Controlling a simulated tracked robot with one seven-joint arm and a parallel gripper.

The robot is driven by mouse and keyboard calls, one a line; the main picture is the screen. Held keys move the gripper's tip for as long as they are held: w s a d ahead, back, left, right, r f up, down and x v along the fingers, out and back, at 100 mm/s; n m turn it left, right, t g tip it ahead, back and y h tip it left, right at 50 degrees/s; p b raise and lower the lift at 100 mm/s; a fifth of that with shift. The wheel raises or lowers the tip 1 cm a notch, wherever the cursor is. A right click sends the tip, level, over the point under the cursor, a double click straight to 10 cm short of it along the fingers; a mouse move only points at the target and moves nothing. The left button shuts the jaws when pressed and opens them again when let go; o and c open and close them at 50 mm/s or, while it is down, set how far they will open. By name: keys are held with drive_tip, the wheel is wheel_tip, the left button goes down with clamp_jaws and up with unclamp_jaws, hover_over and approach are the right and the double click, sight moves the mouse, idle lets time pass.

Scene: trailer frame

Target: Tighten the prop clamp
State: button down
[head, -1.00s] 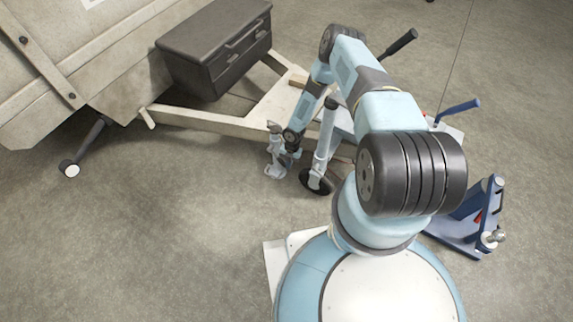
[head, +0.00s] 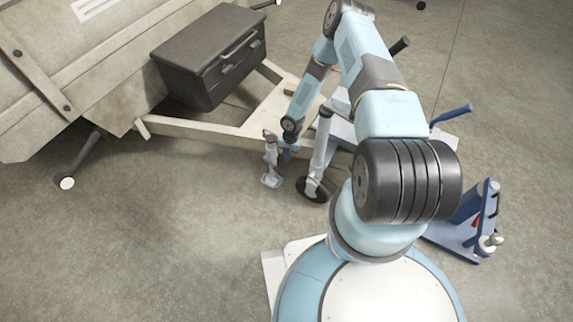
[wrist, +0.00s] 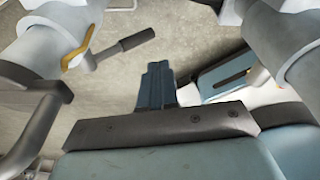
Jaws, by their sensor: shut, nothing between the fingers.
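In the wrist view a pale grey tube with a yellow-edged collar (wrist: 82,48) stands at upper left. A dark lever handle (wrist: 126,46) sticks out from it to the right; this looks like the prop clamp. My gripper (wrist: 156,75) is shut and empty, its blue fingers below and right of the handle tip, apart from it in the picture. In the head view the prop (head: 271,160) stands with its foot on the floor beside the trailer frame. My gripper is close by it, mostly hidden behind my wrist, and the clamp is too small to make out there.
The jockey wheel (head: 313,189) stands just right of the prop. A second grey tube (wrist: 285,40) is close on the right in the wrist view. The trailer frame (head: 195,130) carries a dark box (head: 205,60). A blue jack (head: 470,235) stands at right.

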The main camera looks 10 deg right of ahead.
drive_tip(key=shift+v, duration=1.5)
